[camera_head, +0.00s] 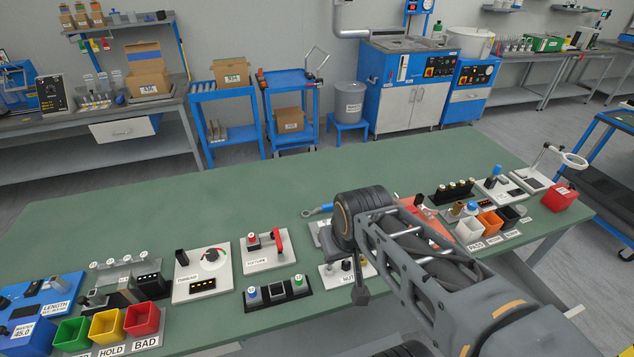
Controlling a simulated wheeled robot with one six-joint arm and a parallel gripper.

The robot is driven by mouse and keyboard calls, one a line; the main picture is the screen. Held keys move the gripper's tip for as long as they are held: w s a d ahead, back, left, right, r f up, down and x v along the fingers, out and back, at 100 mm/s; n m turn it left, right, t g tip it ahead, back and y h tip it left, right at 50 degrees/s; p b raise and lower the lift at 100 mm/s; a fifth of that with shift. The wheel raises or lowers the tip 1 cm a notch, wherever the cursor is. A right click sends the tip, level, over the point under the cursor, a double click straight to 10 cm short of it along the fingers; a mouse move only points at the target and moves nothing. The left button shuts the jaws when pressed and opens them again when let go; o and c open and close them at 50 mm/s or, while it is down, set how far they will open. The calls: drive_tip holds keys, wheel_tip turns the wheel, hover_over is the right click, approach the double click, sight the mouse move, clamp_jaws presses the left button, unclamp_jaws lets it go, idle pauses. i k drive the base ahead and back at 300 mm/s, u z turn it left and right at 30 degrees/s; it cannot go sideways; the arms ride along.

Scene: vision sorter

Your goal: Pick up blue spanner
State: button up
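A blue spanner (321,209) with a grey ring end shows just left of the end of my arm, over the green bench. Its right end passes behind my dark round wrist, so only part of it shows. I cannot tell whether it lies on something or is held. My gripper is at the end of my arm, around the wrist (362,208). Its fingers are hidden by the wrist and arm links, so I cannot see whether they are open or shut.
The green bench (200,215) holds a dial gauge board (202,270), a fixture board (265,252) and green, yellow and red bins (107,325) at left. White, orange and black bins (488,222) and a red bin (561,198) stand at right. The bench's back middle is clear.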

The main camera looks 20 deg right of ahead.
sight(328, 207)
drive_tip(key=k, duration=0.95)
drive_tip(key=z, duration=1.05)
drive_tip(key=i, duration=0.6)
drive_tip(key=u, duration=0.95)
drive_tip(key=i, duration=0.5)
drive_tip(key=u, duration=0.1)
drive_tip(key=k, duration=0.35)
drive_tip(key=z, duration=0.15)
drive_tip(key=i, duration=0.25)
drive_tip(key=u, duration=0.15)
